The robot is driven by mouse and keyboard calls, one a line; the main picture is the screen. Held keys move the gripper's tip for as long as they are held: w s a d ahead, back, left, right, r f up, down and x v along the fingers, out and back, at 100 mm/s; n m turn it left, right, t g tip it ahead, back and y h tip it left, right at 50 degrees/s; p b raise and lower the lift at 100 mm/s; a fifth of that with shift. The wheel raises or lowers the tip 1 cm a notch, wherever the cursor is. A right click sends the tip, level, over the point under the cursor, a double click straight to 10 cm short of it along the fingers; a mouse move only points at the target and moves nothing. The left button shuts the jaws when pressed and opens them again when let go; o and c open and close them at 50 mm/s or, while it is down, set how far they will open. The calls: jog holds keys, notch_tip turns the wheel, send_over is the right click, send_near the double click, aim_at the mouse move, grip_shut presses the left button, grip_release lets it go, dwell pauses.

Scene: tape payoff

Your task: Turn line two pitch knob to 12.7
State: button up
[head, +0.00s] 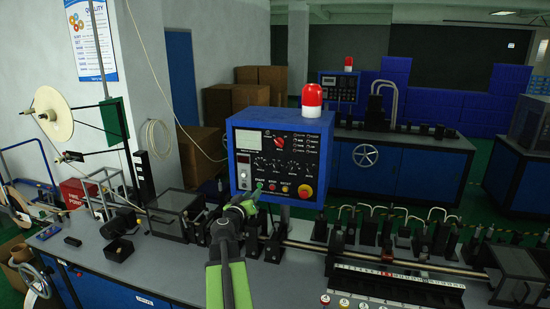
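A blue-framed control panel (278,158) stands on the near bench, with a red beacon (311,97) on top. Its black face carries a small display (253,140), a red knob (281,141) and a row of small dark knobs (275,168). The labels and settings are too small to read, so I cannot tell which is the pitch knob. My gripper (254,198) is just in front of the panel's lower left edge, below the dark knobs. Its fingers are small and seen from behind; I cannot tell whether they are open. No contact with a knob is clear.
A red mushroom button (305,191) sits at the panel's lower right. A second panel (338,88) with a beacon stands on the machine behind. A tape reel (51,111) is at left. Rollers, a shaft and a ruler (395,277) fill the bench at right.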

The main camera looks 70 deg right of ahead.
aim_at(275, 169)
jog(key=shift+h, duration=0.3)
jog(key=d, duration=0.6)
jog(key=s+d+r, duration=0.1)
jog(key=d, duration=0.6)
jog(key=d+r, duration=0.1)
jog(key=d, duration=0.5)
jog(key=shift+s+d, duration=0.25)
jog(key=shift+s, duration=0.1)
jog(key=shift+c, duration=0.2)
grip_shut()
